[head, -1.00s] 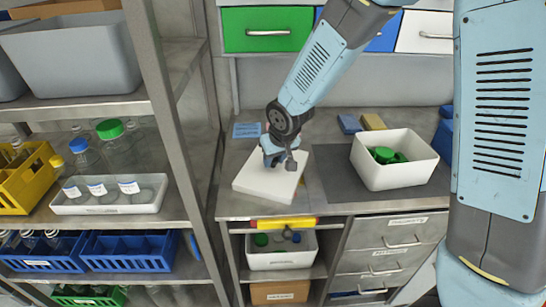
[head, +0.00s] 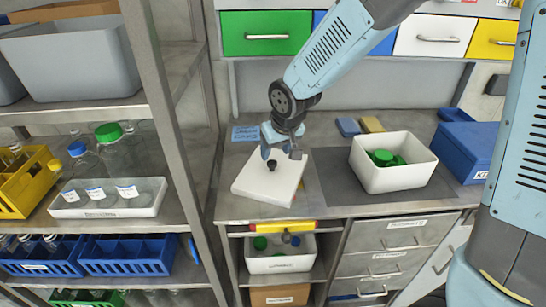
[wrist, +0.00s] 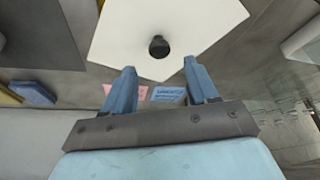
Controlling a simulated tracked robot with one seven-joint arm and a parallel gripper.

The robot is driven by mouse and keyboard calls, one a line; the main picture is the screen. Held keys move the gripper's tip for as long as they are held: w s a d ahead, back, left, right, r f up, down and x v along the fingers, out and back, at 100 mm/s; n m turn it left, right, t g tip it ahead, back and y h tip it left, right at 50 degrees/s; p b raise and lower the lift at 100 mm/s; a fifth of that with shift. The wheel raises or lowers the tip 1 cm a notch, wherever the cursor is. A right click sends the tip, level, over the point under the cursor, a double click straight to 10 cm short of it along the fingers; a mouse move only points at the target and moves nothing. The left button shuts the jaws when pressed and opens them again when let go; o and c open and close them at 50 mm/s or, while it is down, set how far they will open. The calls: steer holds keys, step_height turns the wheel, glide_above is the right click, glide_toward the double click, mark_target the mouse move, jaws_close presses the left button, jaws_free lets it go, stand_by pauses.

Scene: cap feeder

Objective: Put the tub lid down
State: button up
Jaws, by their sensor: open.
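The tub lid (head: 259,188) is a flat white square with a small black knob (head: 271,164) at its middle. It lies on the grey bench, left of the white tub (head: 392,179). My gripper (head: 283,157) is just above and behind the lid, open and empty. In the wrist view the lid (wrist: 200,25) and its knob (wrist: 159,46) lie beyond the fingertips of my gripper (wrist: 160,72), with a gap between. The tub is uncovered and holds several green caps (head: 384,158).
Blue and yellow blocks (head: 372,124) lie behind the tub. A metal shelf (head: 170,130) with bottles and crates stands close on the left. A blue card (head: 243,133) lies behind the lid.

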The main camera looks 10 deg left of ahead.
steer(key=v, duration=0.6)
steer(key=shift+r, duration=0.35)
steer(key=shift+s, duration=0.1)
steer(key=s+d+r+m+t+h, duration=0.15)
steer(key=d+r, duration=0.25)
steer(key=d, duration=0.4)
steer(key=d+r+m+g, duration=0.1)
steer(key=d+r+m, duration=0.1)
steer(key=d+r, duration=0.5)
steer(key=s+d+r+m, duration=0.1)
steer(key=s+d+m, duration=0.1)
steer(key=s+d, duration=0.4)
steer(key=s+d+r+m+t+h, duration=0.1)
steer(key=s+d, duration=0.5)
steer(key=d, duration=0.5)
steer(key=shift+s+m, duration=0.35)
steer(key=shift+c, duration=0.2)
